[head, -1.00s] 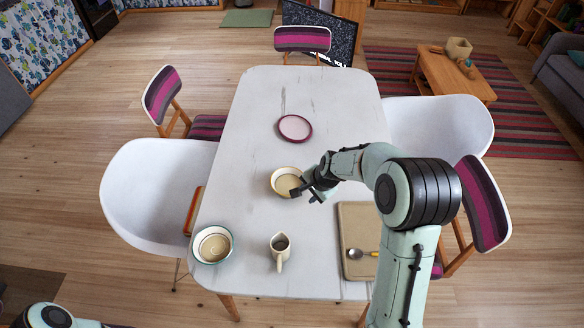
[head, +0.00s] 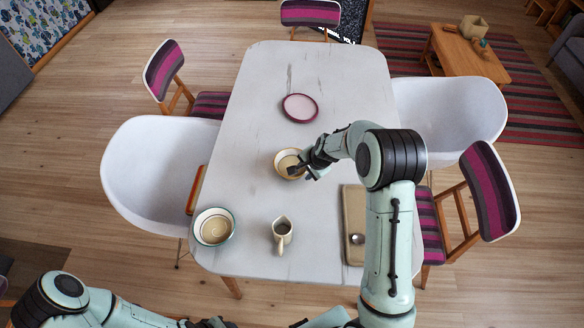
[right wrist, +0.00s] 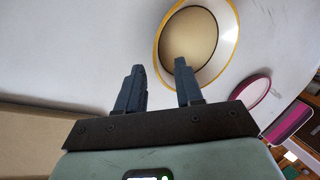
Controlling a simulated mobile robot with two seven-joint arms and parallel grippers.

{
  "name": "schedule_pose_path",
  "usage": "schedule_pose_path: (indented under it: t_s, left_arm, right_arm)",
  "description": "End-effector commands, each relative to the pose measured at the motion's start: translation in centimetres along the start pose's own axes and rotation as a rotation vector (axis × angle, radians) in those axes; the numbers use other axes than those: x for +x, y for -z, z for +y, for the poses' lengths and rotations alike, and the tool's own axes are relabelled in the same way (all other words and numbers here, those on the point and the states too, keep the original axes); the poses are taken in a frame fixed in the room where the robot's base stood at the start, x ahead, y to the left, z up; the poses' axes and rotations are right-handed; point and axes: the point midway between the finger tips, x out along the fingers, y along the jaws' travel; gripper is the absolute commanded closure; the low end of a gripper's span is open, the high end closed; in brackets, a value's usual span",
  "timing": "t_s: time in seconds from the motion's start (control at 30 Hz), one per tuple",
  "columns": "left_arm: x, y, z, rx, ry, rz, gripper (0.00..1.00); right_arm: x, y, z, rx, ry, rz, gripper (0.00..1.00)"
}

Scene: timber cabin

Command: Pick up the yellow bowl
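The yellow bowl (head: 284,160) is a small bowl with a yellow rim, upright near the middle of the white table. It also shows in the right wrist view (right wrist: 202,42), beyond the fingers. My right gripper (head: 300,172) is at the bowl's near right edge. In the right wrist view its two fingers (right wrist: 160,78) are apart with nothing between them. The right fingertip overlaps the bowl's rim in the picture; I cannot tell if they touch. My left gripper (head: 214,322) is low at the bottom edge of the head view, and its fingers are not clear.
A white bowl with a teal rim (head: 214,211) and a cream jug (head: 282,236) stand at the table's near side. A pink plate (head: 300,107) lies farther back. A tan board (head: 353,205) with a spoon lies partly behind my right arm. Chairs surround the table (head: 250,130).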

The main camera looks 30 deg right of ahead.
Motion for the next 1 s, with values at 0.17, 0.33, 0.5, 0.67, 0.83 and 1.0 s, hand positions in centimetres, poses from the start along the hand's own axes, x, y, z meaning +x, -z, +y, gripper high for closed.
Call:
schedule_pose_path:
  t_s: [0.17, 0.33, 0.5, 0.67, 0.83, 1.0]
  left_arm:
    - [-0.3, 0.2, 0.2, 0.001, -0.001, 0.003, 0.57]
    - [-0.3, 0.2, 0.2, 0.001, -0.001, 0.003, 0.57]
    - [-0.3, 0.2, 0.2, 0.001, -0.001, 0.003, 0.57]
    - [-0.3, 0.2, 0.2, 0.001, -0.001, 0.003, 0.57]
    - [-0.3, 0.2, 0.2, 0.001, -0.001, 0.003, 0.57]
    - [-0.3, 0.2, 0.2, 0.001, -0.001, 0.003, 0.57]
  right_arm:
    - [2.9, 0.2, 0.1, 0.002, -0.003, -0.001, 0.64]
    - [4.2, 0.2, 0.0, 0.001, -0.002, 0.0, 0.64]
    - [4.3, 0.2, 0.0, 0.001, -0.002, 0.0, 0.64]
    - [4.2, 0.2, 0.0, 0.001, -0.002, 0.0, 1.0]
    - [4.2, 0.2, -0.1, 0.001, 0.0, 0.001, 1.0]
    - [4.2, 0.2, 0.0, 0.001, 0.0, 0.001, 1.0]
